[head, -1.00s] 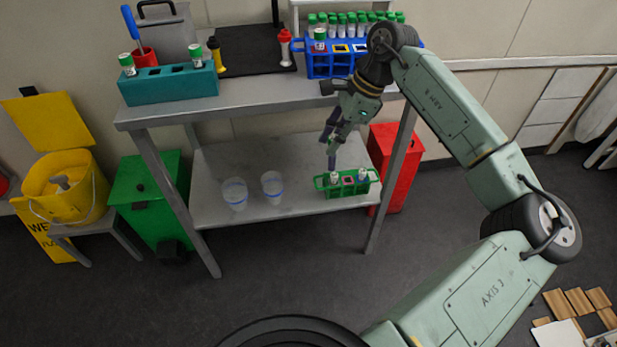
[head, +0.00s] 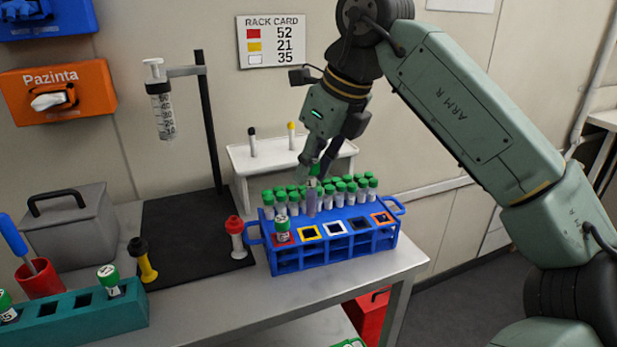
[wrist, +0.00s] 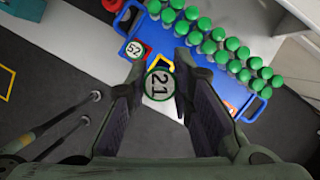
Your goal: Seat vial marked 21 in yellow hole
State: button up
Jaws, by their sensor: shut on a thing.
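The yellow hole (head: 309,232) is in the rack's front row, between the red hole and the white hole (head: 335,229). It looks empty. A vial marked 52 (head: 282,230) stands in the red hole.
Green-capped vials (head: 348,187) crowd the rack's back rows, close to my gripper. A rack card (head: 270,41) pairs red with 52, yellow with 21, white with 35. A red-topped bottle (head: 236,237) stands left of the rack. A teal rack (head: 88,313) stands at front left.

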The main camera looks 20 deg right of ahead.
aim_at(309, 216)
jog(key=shift+w+r, duration=0.15)
jog(key=shift+w, duration=0.25)
jog(key=shift+s+f+b, duration=0.15)
jog(key=shift+f+b, duration=1.6)
jog(key=shift+f, duration=0.35)
jog(key=shift+f+b, duration=2.45)
jog(key=shift+f, duration=0.9)
dwell(2.1)
